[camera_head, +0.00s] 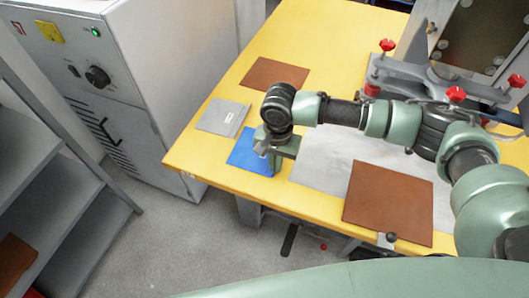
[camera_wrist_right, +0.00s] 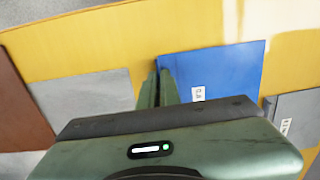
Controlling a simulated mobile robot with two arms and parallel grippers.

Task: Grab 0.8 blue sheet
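The blue sheet (camera_head: 246,152) lies at the front left edge of the yellow table, with its right side at my right gripper (camera_head: 272,160). In the right wrist view the blue sheet (camera_wrist_right: 225,75) shows a small white label, too blurred to read surely. The two fingers of my right gripper (camera_wrist_right: 159,88) are close together at the sheet's left edge, and that edge runs in between them. Part of this edge is hidden by the fingers. My left gripper is not in view.
The yellow table (camera_head: 205,150) also bears a grey labelled sheet (camera_head: 221,117), a brown sheet (camera_head: 274,74) behind, a light grey sheet (camera_head: 325,160) and another brown sheet (camera_head: 388,203). A machine with red knobs (camera_head: 387,45) stands at the back right. A grey cabinet (camera_head: 150,80) stands left.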

